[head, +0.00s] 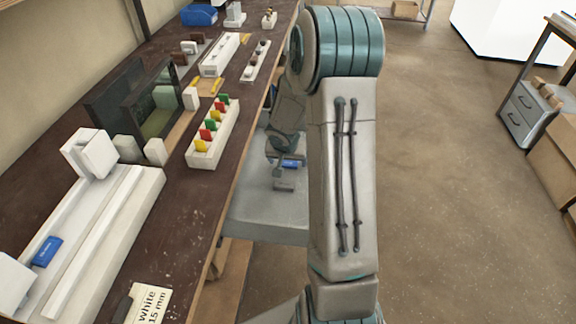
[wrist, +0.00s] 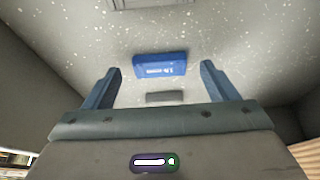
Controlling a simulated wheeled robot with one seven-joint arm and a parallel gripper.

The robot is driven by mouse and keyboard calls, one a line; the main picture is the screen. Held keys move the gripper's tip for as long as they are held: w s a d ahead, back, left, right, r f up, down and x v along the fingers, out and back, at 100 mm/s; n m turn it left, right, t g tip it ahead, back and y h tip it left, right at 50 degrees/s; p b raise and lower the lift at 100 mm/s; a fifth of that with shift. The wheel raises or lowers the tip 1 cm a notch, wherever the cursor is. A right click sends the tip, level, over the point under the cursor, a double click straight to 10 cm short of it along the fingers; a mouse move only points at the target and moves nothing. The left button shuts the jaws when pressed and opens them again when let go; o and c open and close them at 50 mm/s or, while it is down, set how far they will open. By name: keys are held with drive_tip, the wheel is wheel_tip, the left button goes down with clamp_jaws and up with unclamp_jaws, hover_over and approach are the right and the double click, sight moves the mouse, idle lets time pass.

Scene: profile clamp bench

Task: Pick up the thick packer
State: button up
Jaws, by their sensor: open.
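A blue block (wrist: 160,66) with small white lettering lies on a speckled grey surface in the wrist view. A smaller grey block (wrist: 165,98) lies closer to my palm. I cannot tell for certain which is the thick packer; the lettering is too small to read. My gripper (wrist: 160,72) is open, its two blue fingers apart, with the blue block beyond and between the fingertips and nothing held. In the head view my gripper is low beside the bench, over a grey shelf (head: 262,212), partly hidden by my arm. Another blue block (head: 46,251) sits in a white clamp fixture (head: 100,245).
The dark bench (head: 190,220) runs along the left. It carries a white rack (head: 212,135) of coloured tabs, a dark framed box (head: 120,110) and a card (head: 148,303) reading "White 15 mm". Open floor (head: 440,180) lies right of my arm.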

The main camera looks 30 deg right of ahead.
drive_tip(key=shift+w+d+f, duration=0.1)
drive_tip(key=shift+w+f, duration=0.05)
drive_tip(key=shift+f, duration=0.25)
drive_tip(key=shift+c, duration=0.3)
drive_tip(key=c, duration=1)
drive_tip(key=shift+r, duration=0.1)
